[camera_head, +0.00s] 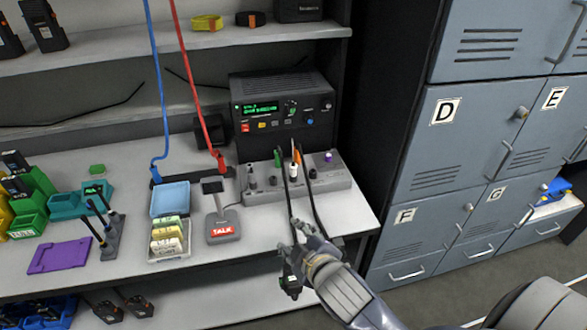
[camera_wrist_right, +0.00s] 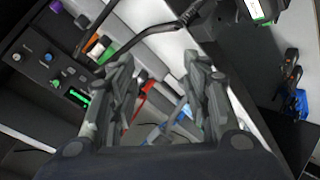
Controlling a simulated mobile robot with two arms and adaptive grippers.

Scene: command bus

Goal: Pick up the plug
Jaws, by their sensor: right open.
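My right gripper (camera_head: 303,232) reaches in from the lower right, at the front edge of the shelf below the socket panel. In the right wrist view its two fingers (camera_wrist_right: 158,75) are apart with nothing held between them. A small black piece with a green mark (camera_head: 291,286), which looks like the plug, is low beside the gripper, past the shelf's front edge. It seems to show at the top of the right wrist view (camera_wrist_right: 258,10), outside the fingers. A black cable (camera_wrist_right: 150,38) runs across just beyond the fingertips. My left gripper is not in view.
The grey socket panel (camera_head: 258,195) with coloured plugs stands in front of a black radio (camera_head: 306,88). A talk microphone (camera_head: 222,226), a blue tray (camera_head: 170,198) and a card holder (camera_head: 168,246) are to the left. Grey lockers (camera_head: 455,140) rise on the right.

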